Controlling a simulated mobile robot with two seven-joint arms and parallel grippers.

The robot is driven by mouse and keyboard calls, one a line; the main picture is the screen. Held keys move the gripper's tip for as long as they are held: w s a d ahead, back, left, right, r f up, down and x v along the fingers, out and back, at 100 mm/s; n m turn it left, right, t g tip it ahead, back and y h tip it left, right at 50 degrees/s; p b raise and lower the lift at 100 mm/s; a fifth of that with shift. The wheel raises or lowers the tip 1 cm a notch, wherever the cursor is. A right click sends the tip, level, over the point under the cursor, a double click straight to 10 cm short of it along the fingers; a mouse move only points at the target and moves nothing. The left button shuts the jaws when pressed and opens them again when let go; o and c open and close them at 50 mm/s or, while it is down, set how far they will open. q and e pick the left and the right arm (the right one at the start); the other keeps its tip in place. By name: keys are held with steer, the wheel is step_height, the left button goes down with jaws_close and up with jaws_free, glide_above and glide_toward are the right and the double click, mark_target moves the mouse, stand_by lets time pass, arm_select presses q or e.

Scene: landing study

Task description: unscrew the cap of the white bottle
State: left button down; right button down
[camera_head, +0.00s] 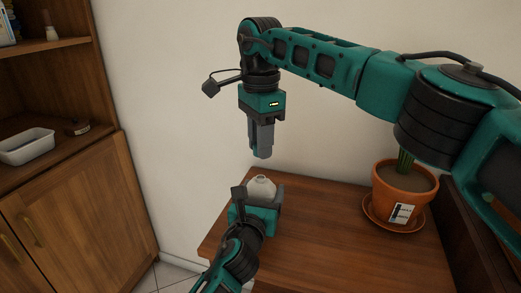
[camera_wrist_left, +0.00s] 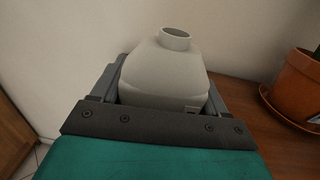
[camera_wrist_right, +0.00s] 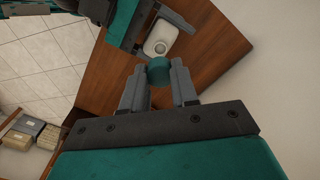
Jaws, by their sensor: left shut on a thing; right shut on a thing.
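In the left wrist view the bottle (camera_wrist_left: 165,75) shows a bare, open neck. In the right wrist view my right gripper (camera_wrist_right: 160,85) is shut on a teal cap (camera_wrist_right: 159,71) at its fingertips. The cap is off the bottle (camera_wrist_right: 161,38). In the head view my right gripper (camera_head: 262,154) points down, clearly above the bottle with a gap between; the cap is mostly hidden by the fingers there.
A potted plant (camera_head: 405,185) on an orange saucer (camera_head: 370,212) stands at the table's right. A wooden cabinet (camera_head: 75,205) with a white tray (camera_head: 27,147) is at the left. The table front is clear.

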arm_select(q)
jaws_free()
steer(key=shift+s, duration=0.1)
